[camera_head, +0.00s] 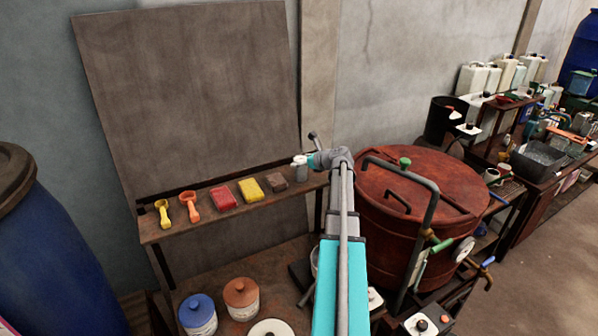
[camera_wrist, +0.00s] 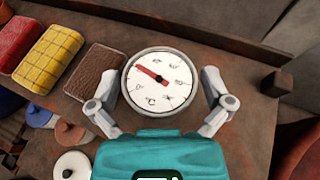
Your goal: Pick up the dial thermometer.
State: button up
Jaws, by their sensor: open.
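The dial thermometer (camera_wrist: 158,82) shows in the wrist view as a round white face with a grey rim, a red needle and a "C" mark. It is over the wooden shelf, between the two fingers of my gripper (camera_wrist: 160,98). The fingers are spread on its left and right, and I cannot tell whether either touches the rim. In the head view my gripper (camera_head: 312,160) is at the right end of the shelf, and the thermometer is not clearly visible there.
On the shelf (camera_head: 160,232), left of my gripper, are a brown block (camera_head: 276,182), a yellow sponge (camera_head: 251,190), a red sponge (camera_head: 223,197) and two scoops. A red-brown lidded vat (camera_head: 430,190) with pipes stands close on the right. Jars stand on the lower table.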

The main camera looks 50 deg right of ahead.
dwell(0.4)
jog(key=c, duration=1.1)
jog(key=shift+o, duration=0.2)
jog(key=shift+r, duration=0.25)
notch_tip(320, 180, up, 10)
jog(key=p, duration=1)
jog(key=shift+f, duration=0.2)
